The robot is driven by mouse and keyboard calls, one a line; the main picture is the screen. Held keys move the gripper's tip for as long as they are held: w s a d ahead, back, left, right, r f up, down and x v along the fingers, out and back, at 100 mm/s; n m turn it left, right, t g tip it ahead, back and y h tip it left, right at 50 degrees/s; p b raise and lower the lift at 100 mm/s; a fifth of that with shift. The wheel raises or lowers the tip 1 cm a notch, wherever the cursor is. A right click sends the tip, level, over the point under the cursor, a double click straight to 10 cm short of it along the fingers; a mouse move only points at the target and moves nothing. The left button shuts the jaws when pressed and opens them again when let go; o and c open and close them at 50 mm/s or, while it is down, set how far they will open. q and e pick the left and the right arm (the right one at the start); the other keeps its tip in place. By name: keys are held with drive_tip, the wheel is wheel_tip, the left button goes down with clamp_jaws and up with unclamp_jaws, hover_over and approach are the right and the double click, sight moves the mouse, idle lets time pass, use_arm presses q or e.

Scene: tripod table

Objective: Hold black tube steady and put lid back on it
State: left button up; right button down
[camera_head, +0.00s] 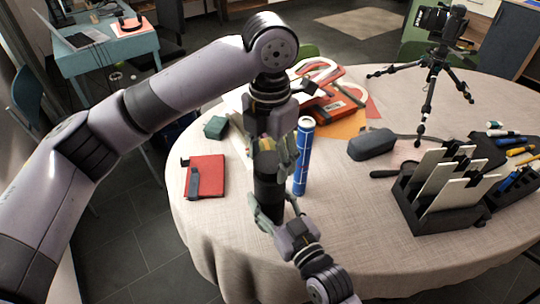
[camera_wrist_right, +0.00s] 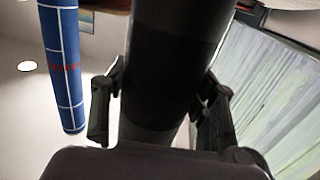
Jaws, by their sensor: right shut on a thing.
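The black tube (camera_head: 268,188) stands upright near the front of the round table. My right gripper (camera_head: 272,210) is shut on its lower part from the front. In the right wrist view the tube (camera_wrist_right: 172,65) rises between my two fingers (camera_wrist_right: 160,110). My left gripper (camera_head: 268,148) points down directly over the tube's top end. It hides that end and the lid, so I cannot tell whether the lid is in its fingers, or whether they are open or shut.
A blue tube (camera_head: 303,158) stands upright close to the right of the black tube; it also shows in the right wrist view (camera_wrist_right: 62,65). A red notebook (camera_head: 206,176) and a green box (camera_head: 215,127) lie left. A dark case (camera_head: 372,144), black rack (camera_head: 430,207) and tripod (camera_head: 430,90) stand right.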

use_arm(q)
drive_tip(key=shift+o, duration=1.3)
drive_tip(key=shift+r, duration=2.2)
drive_tip(key=shift+c, duration=0.4)
